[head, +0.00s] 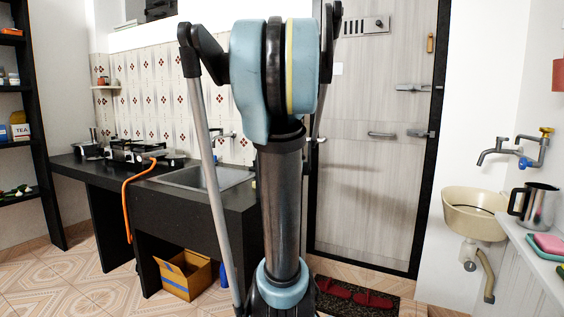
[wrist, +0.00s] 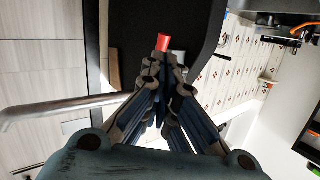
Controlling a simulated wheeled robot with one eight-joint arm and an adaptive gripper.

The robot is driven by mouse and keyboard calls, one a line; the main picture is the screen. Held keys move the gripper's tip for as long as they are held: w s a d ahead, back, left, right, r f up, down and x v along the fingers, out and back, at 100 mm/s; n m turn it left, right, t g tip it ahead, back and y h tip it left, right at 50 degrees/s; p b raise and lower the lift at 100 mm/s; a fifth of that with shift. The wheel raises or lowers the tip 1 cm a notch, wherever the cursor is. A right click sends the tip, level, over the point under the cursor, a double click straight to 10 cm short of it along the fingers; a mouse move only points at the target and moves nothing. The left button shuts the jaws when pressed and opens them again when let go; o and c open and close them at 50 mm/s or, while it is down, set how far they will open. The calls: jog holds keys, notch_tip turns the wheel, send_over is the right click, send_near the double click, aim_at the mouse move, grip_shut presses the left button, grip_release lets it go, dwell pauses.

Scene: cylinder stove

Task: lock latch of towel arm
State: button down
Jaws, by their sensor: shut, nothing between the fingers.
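My gripper (wrist: 163,62) shows in the wrist view with its fingertips together and nothing held. A small red piece (wrist: 163,42) shows just beyond the fingertips; I cannot tell whether they touch it. A metal bar (wrist: 60,108) runs from the left edge towards the fingers, in front of the pale door. I cannot tell whether it is the towel arm, and I cannot make out its latch. In the head view my own arm fills the middle and hides the gripper.
The pale door (head: 365,190) carries metal fittings, including a handle (head: 382,134). A black counter (head: 225,196) with a sink (head: 205,177) stands left of my arm. A beige basin (head: 474,215) is at right. A mat (head: 358,298) and an open cardboard box (head: 184,275) lie on the floor.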

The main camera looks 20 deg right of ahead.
jog(key=v, duration=0.7)
jog(key=shift+s+r, duration=0.1)
jog(key=shift+a, duration=0.1)
dwell(0.5)
jog(key=s+a+f+n+g+y, duration=0.3)
jog(key=s+a+f+y, duration=0.2)
jog(key=a+f, duration=0.4)
jog(key=s+a+f+n+g, duration=0.1)
jog(key=s+a+f+g, duration=0.5)
jog(key=s+f, duration=0.6)
jog(key=shift+s+a, duration=0.65)
jog(key=shift+a, duration=0.45)
jog(key=c, duration=2.2)
grip_release()
jog(key=s+f+g, duration=0.1)
jog(key=s+f, duration=0.1)
jog(key=s, duration=0.1)
jog(key=s+d+f+g+h, duration=0.1)
jog(key=s, duration=0.2)
jog(key=s+f+g, duration=0.2)
jog(key=s, duration=0.2)
jog(key=shift+s+d+f, duration=0.1)
jog(key=shift+d+f, duration=0.25)
jog(key=o, duration=0.7)
jog(key=shift+s+d+f+h, duration=0.15)
jog(key=shift+s+h, duration=0.15)
jog(key=shift+s, duration=0.05)
jog(key=shift+c, duration=0.2)
jog(key=shift+d, duration=0.15)
